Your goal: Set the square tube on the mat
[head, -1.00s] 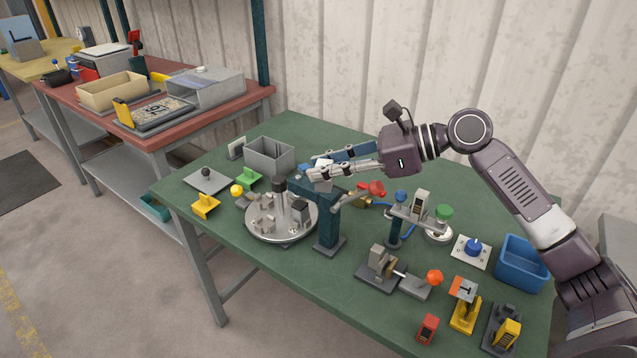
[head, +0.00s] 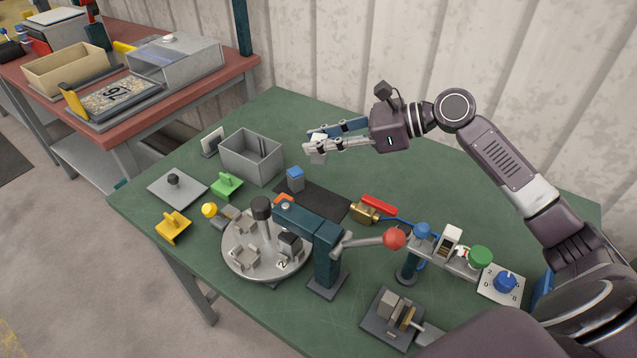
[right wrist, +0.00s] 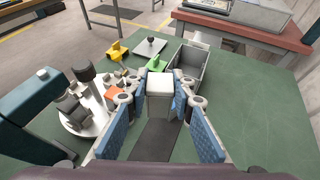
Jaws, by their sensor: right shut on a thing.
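The square tube (head: 318,152), a light grey block with a pale square top, is between the fingers of my right gripper (head: 316,143), which is shut on it. In the right wrist view the tube (right wrist: 159,88) stands upright between the blue-padded fingers. The dark mat (head: 325,201) lies flat on the green table. The tube is held above the table near the mat's far side; its height is hard to tell. The mat (right wrist: 152,145) also shows below the gripper in the wrist view. My left gripper is not in view.
A teal press (head: 325,250) with a red-knobbed lever and a round turntable (head: 240,265) stand in front. A brass valve (head: 364,212) is right of the mat.

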